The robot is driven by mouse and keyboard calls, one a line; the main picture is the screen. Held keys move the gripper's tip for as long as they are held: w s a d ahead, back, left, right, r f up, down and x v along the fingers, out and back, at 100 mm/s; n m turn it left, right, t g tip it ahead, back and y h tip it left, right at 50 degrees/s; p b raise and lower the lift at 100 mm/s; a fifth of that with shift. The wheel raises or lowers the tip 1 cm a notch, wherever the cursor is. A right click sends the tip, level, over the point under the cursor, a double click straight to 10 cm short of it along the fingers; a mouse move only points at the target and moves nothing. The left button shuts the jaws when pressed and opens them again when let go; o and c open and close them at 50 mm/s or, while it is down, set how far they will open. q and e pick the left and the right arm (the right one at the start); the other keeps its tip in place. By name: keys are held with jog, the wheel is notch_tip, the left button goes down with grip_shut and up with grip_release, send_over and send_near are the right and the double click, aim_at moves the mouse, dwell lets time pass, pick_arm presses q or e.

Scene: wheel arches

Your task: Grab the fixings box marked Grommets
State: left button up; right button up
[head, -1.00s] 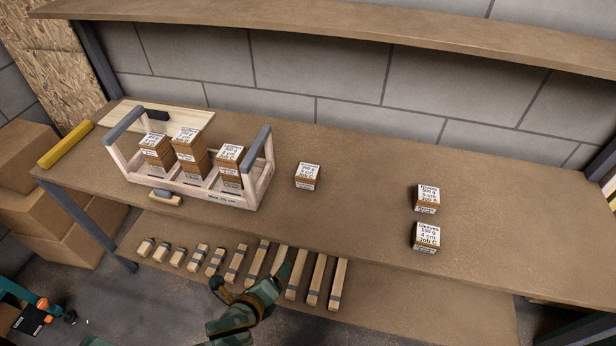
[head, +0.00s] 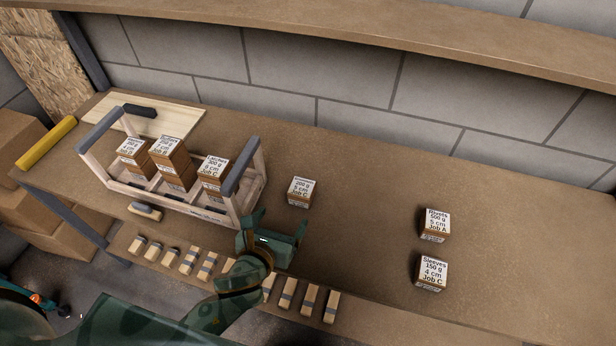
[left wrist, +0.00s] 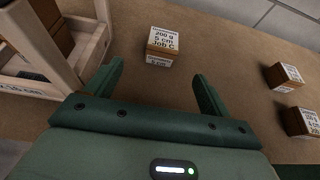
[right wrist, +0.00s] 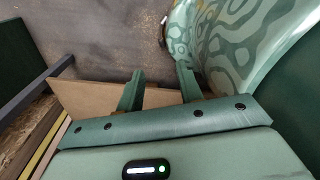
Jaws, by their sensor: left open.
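A small brown box with a white label (head: 300,191) stands alone on the bench, right of the wooden carrier. My left gripper (head: 281,224) is open and empty, just in front of this box. In the left wrist view the box (left wrist: 163,47) sits beyond the gap between the open fingers (left wrist: 156,80), apart from them. My right gripper (right wrist: 160,75) is open and empty in the right wrist view, away from the boxes.
The carrier (head: 205,214) holds several labelled boxes close to my left gripper's left. Boxes marked Rivets (head: 435,225) and Sleeves (head: 432,272) stand to the right. Wooden blocks (head: 188,262) lie on a lower shelf. Bench between the lone box and Rivets is clear.

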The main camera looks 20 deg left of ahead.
aim_at(296, 196)
pick_arm(q)
jog(key=b+x, duration=0.3)
jog(key=x, duration=0.7)
jog(key=shift+w, duration=0.1)
jog(key=shift+w+d+f, duration=0.1)
jog(key=shift+w+f, duration=0.1)
jog(key=shift+w, duration=0.35)
jog(key=x, duration=0.1)
jog(key=b+x, duration=0.1)
jog(key=x, duration=0.1)
jog(key=b+x, duration=0.1)
jog(key=x, duration=0.1)
jog(key=shift+w+d+r, duration=0.15)
jog(key=shift+d+r, duration=0.1)
jog(key=shift+d, duration=0.05)
jog(key=shift+r, duration=0.1)
pick_arm(e)
jog(key=f, duration=0.1)
jog(key=s+f, duration=0.1)
jog(key=f, duration=0.1)
jog(key=s+f, duration=0.1)
jog(key=f, duration=0.1)
pick_arm(q)
jog(key=c, duration=1.2)
